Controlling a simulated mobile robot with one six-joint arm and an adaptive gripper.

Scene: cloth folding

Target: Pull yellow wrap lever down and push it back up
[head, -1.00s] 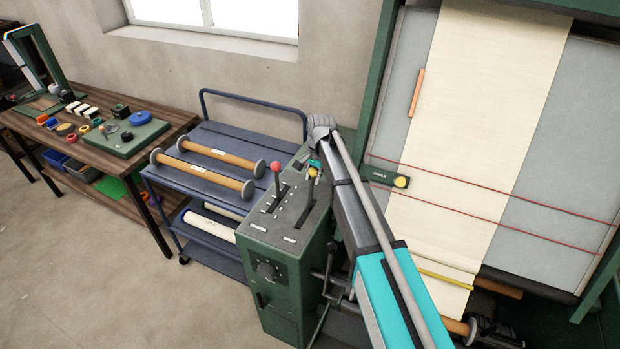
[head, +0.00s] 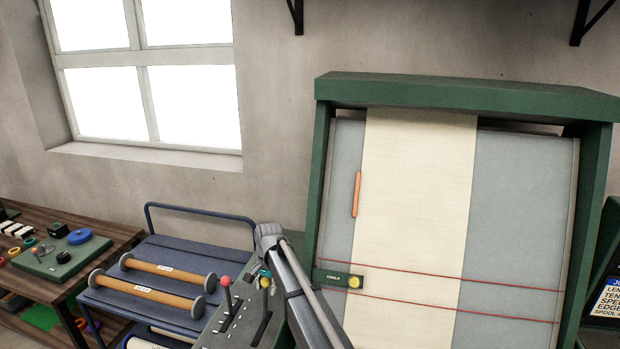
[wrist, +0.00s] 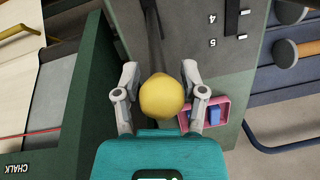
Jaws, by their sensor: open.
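The yellow knob of the wrap lever (wrist: 161,96) sits between the two fingers of my gripper (wrist: 159,82) in the wrist view. The fingers are open, one on each side, with a visible gap to the knob. In the head view the yellow knob (head: 265,282) shows just below my gripper (head: 264,271), at the far end of its dark slot (head: 262,326) in the green control box.
A red-knobbed lever (head: 225,282) stands to the left on the same box. A pink tray (wrist: 222,106) with a blue piece lies close to one finger. A blue cart (head: 165,255) with rollers and the green-framed machine (head: 324,200) flank the box.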

